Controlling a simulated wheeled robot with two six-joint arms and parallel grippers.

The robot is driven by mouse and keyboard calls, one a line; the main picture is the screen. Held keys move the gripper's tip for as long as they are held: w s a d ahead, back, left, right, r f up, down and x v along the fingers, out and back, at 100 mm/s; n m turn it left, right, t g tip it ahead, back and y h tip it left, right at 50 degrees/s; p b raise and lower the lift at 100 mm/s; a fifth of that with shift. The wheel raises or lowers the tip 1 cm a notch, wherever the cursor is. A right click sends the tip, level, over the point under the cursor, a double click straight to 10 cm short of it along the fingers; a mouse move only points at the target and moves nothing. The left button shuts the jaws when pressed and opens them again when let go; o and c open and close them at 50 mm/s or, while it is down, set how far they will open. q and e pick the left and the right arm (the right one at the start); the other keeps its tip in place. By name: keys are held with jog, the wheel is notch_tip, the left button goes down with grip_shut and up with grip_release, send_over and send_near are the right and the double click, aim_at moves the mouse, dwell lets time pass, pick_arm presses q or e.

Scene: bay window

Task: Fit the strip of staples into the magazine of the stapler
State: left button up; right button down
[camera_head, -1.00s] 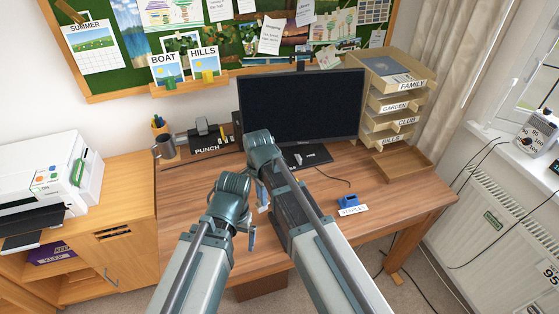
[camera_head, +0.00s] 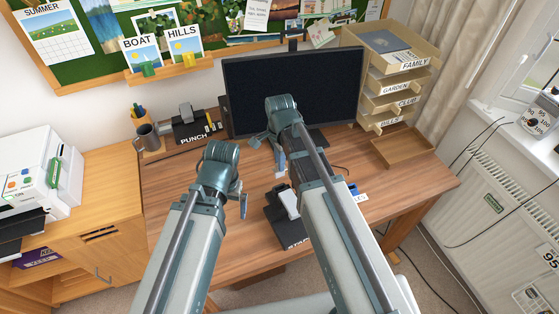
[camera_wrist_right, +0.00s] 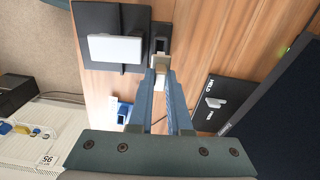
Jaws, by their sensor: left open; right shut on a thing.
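My right gripper (camera_wrist_right: 160,74) is shut on a small pale piece, the strip of staples (camera_wrist_right: 160,60), mostly hidden between the fingertips. Just past the fingertips in the right wrist view is a narrow dark channel (camera_wrist_right: 160,40), apparently the stapler's magazine; I cannot tell whether the strip touches it. Beside it is a black base with a pale block (camera_wrist_right: 115,48). In the head view the black base (camera_head: 275,213) is partly hidden by my right arm, and my right gripper (camera_head: 281,166) is above the desk behind it. My left gripper (camera_head: 243,203) is open and empty, left of the base.
A blue object (camera_wrist_right: 122,112) with a white label lies near the base. A black mat with a pale piece (camera_wrist_right: 214,103) lies by the monitor (camera_head: 292,90). The hole punch (camera_head: 190,125) and mug (camera_head: 146,137) stand back left. The desk's left part (camera_head: 175,170) is clear.

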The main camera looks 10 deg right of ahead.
aim_at(280, 176)
jog(key=shift+f, duration=0.1)
notch_tip(280, 176, down, 6)
jog(key=b, duration=0.5)
jog(key=shift+r+b, duration=0.2)
jog(key=shift+b, duration=0.2)
jog(key=shift+f+b, duration=2.3)
dwell(0.7)
jog(key=c, duration=0.8)
grip_release()
jog(key=shift+r, duration=0.1)
notch_tip(280, 176, up, 14)
jog(key=p, duration=1.4)
jog(key=shift+f, duration=0.2)
